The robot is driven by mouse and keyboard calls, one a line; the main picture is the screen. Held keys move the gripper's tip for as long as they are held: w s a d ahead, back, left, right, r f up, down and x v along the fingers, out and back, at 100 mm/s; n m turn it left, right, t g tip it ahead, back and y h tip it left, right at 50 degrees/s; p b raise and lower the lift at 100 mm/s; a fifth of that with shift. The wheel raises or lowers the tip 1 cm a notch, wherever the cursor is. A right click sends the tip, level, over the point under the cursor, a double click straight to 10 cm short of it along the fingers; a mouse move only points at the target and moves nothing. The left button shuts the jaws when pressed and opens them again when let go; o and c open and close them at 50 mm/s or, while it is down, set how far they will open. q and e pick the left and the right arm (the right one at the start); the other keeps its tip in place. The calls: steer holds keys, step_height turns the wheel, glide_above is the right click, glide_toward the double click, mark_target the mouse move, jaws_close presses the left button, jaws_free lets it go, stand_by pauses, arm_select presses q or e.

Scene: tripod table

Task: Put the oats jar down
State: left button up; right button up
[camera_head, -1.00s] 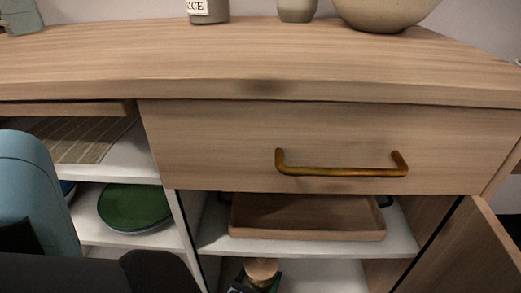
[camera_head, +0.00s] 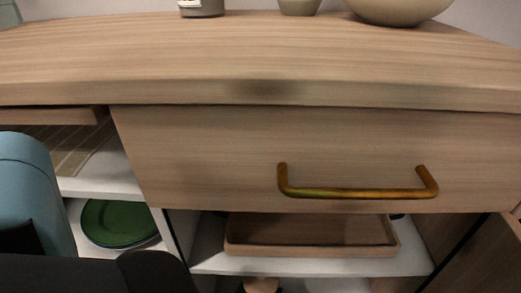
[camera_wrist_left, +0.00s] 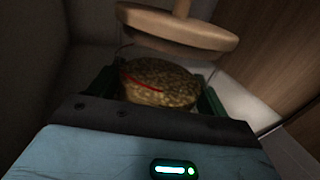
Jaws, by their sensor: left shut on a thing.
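The oats jar (camera_wrist_left: 158,84) shows in the left wrist view as a clear jar filled with oats, with a red mark on its side and a round wooden lid (camera_wrist_left: 175,28) with a knob. My left gripper (camera_wrist_left: 155,92) is shut on the jar's body, one dark green finger on each side. In the head view only a bit of the wooden lid (camera_head: 262,285) shows at the bottom edge, below the cabinet's middle shelf. The jar's base is hidden, so I cannot tell whether it touches a surface. My right gripper is not in view.
A wooden tray (camera_head: 312,252) lies on the shelf (camera_head: 300,267) above the jar. A drawer with a brass handle (camera_head: 358,193) is above that. Green plates (camera_head: 118,222) are in the left compartment. An open door (camera_head: 490,262) stands at the right. A bowl (camera_head: 400,8) is on top.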

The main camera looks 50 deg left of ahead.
arm_select(q)
steer(key=shift+f, duration=0.2)
steer(key=shift+f, duration=0.1)
steer(key=o, duration=1.5)
steer(key=shift+c, duration=0.2)
